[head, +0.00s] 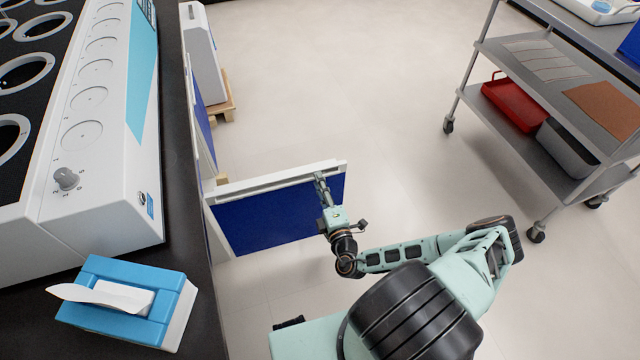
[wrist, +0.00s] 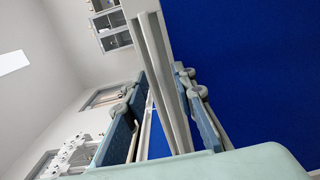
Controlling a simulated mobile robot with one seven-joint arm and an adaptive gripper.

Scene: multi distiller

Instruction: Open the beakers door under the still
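The door (head: 275,217) is a blue panel with a white edge. In the head view it stands swung out from under the black counter (head: 185,240), roughly square to it. My gripper (head: 320,182) is at the door's top edge, near its free end. In the wrist view, the blue panel (wrist: 250,70) fills the right side. My gripper's two fingers (wrist: 161,78) lie on either side of the pale door edge (wrist: 165,90). Their tips are close to it, but I cannot tell whether they press on it. The door's inner side and the cupboard inside are hidden.
The white still unit (head: 110,150) and a blue tissue box (head: 130,300) stand on the counter. Another blue panel (head: 203,115) and a white cabinet on a wooden pallet (head: 202,55) are beyond the door. A metal cart (head: 535,75) stands right. Floor between is clear.

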